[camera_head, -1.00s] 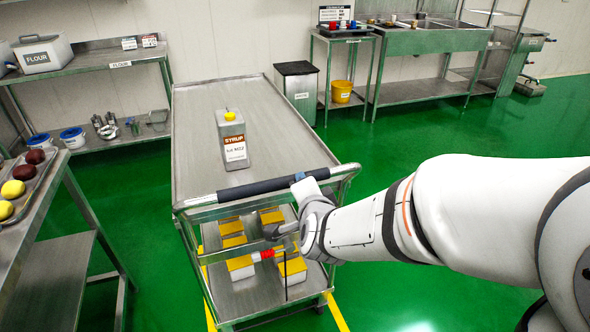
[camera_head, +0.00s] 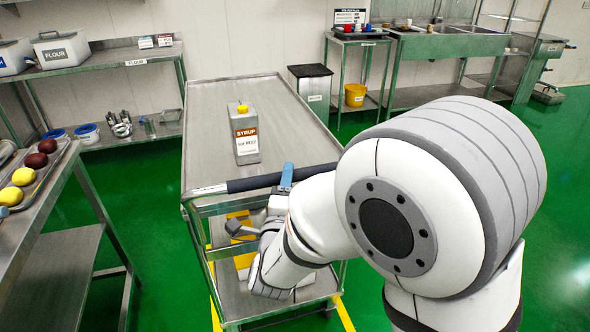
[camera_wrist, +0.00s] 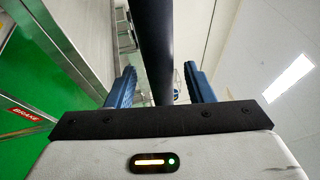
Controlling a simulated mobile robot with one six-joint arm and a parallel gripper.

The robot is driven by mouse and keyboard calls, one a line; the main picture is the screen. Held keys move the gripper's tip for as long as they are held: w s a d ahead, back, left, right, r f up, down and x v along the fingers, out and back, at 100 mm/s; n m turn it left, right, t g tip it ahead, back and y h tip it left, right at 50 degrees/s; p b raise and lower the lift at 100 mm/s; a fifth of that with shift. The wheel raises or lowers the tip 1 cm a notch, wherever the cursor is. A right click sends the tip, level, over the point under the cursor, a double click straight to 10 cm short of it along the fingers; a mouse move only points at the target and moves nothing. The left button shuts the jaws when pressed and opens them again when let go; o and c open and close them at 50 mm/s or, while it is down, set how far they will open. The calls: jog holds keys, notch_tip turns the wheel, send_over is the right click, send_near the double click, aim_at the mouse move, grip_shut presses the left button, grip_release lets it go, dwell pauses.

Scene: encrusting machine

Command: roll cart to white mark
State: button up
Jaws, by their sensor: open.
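The steel cart (camera_head: 205,150) stands in front of me, with a dark grip on its push handle (camera_head: 262,182) across the near end. A syrup can (camera_head: 245,135) with a yellow cap stands upright on its top deck. Yellow-topped boxes (camera_head: 243,258) sit on the lower shelf, partly hidden by my arm. My gripper (camera_head: 287,178) is at the handle. In the wrist view the dark handle bar (camera_wrist: 157,50) runs between the two blue fingers of my gripper (camera_wrist: 160,88), which are open around it. A red brake label (camera_wrist: 25,114) shows at left. The white mark is not visible.
Yellow floor lines (camera_head: 345,314) show beside the cart's near end. A table with a tray of dough balls (camera_head: 24,176) stands close on the left. A flour shelf (camera_head: 110,62), a dark-lidded bin (camera_head: 310,85) and a sink bench (camera_head: 440,47) line the back. Green floor is open at right.

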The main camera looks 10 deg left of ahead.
jog(key=shift+x, duration=2.15)
jog(key=shift+c, duration=0.5)
grip_shut()
